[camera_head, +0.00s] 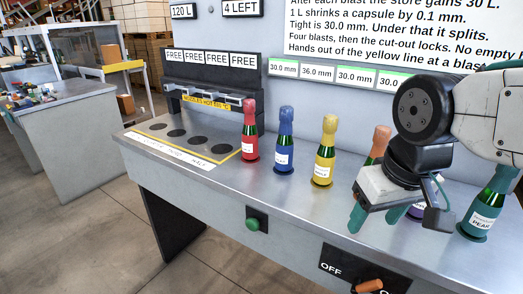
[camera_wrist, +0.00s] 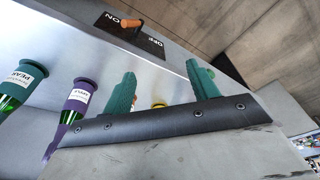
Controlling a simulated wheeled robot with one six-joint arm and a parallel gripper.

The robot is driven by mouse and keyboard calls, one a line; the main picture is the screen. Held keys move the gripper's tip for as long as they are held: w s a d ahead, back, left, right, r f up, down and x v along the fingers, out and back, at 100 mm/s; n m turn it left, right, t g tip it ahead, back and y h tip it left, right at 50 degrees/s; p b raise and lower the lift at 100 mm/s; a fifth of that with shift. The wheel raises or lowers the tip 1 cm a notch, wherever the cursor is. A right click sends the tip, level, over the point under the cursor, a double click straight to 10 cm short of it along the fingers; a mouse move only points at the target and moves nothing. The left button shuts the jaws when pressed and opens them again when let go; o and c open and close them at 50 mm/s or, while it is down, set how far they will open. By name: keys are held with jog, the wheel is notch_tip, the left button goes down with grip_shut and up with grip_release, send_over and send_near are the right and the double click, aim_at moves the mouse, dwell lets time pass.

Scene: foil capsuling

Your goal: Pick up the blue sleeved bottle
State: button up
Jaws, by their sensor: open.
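The blue sleeved bottle (camera_head: 286,138) stands upright on the grey bench, between the red sleeved bottle (camera_head: 249,130) and the yellow sleeved bottle (camera_head: 325,150). It has a white label and looks unobstructed in the head view. My gripper (camera_head: 377,222) is open, its two green fingers apart, to the right of the blue bottle and in front of the orange sleeved bottle (camera_head: 379,146). The fingers also show in the wrist view (camera_wrist: 163,75), where I cannot make out the blue bottle. A small patch of yellow shows between them there.
A purple sleeved bottle (camera_wrist: 75,105) and a green sleeved bottle (camera_head: 487,205) stand on the right; my gripper partly hides the purple one in the head view. A station with round holes (camera_head: 177,133) and a nozzle rack (camera_head: 210,92) is on the left. An orange-handled switch (camera_head: 368,286) is on the front.

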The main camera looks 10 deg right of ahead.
jog(key=w+a+t, duration=0.2)
jog(key=w+t, duration=0.4)
jog(key=w, duration=1.3)
jog(key=t, duration=0.9)
send_near(284, 113)
jog(key=w+f, duration=0.1)
jog(key=w, duration=0.2)
jog(key=w+f, duration=0.1)
jog(key=w, duration=0.1)
jog(key=shift+d+f, duration=0.3)
jog(key=shift+d, duration=0.05)
jog(key=shift+w+r+t, duration=0.2)
jog(key=shift+w+t, duration=0.1)
jog(key=shift+w, duration=0.1)
jog(key=w, duration=0.7)
jog(key=shift+w+d+r, duration=0.15)
jog(key=shift+w+d, duration=0.1)
jog(key=shift+w, duration=0.05)
grip_shut()
